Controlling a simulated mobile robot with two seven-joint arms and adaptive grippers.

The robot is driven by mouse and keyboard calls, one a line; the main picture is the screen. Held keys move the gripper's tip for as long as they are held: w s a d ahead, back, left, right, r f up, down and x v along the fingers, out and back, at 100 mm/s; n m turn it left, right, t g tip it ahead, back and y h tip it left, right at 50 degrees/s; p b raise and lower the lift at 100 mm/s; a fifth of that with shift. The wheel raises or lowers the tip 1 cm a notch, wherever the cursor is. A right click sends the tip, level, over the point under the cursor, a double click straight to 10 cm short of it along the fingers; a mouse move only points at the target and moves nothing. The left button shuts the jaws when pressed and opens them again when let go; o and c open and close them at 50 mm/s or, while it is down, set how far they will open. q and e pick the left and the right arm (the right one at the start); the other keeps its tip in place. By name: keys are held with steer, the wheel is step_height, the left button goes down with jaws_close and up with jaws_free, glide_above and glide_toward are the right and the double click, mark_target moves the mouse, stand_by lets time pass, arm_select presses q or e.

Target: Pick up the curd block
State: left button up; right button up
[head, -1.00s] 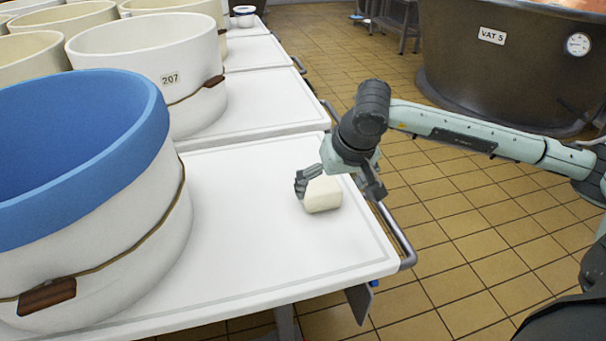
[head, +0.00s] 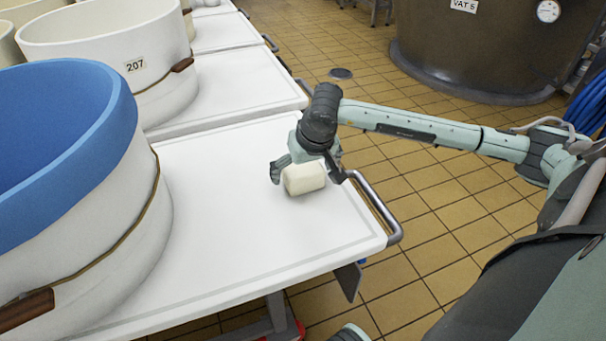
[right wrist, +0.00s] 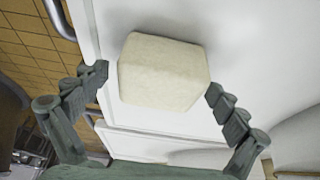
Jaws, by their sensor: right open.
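The curd block (head: 305,180) is a small cream-white block with rounded edges. It lies on the white table (head: 230,240) near its right edge in the head view. My right gripper (head: 306,178) is open over it, with one finger on the left of the block and one on the right. In the right wrist view the block (right wrist: 162,72) sits between the spread fingertips of the gripper (right wrist: 165,85), with a gap on each side. My left gripper is not in view.
A large white mould with a blue lining (head: 70,130) stands on the table at left. Mould 207 (head: 110,65) stands behind it. A metal rail (head: 378,208) runs along the table's right edge. A dark vat (head: 470,50) stands at the back right.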

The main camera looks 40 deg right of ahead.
steer(key=shift+c, duration=0.2)
steer(key=c, duration=1.4)
steer(key=shift+c, duration=0.5)
steer(key=shift+r, duration=0.2)
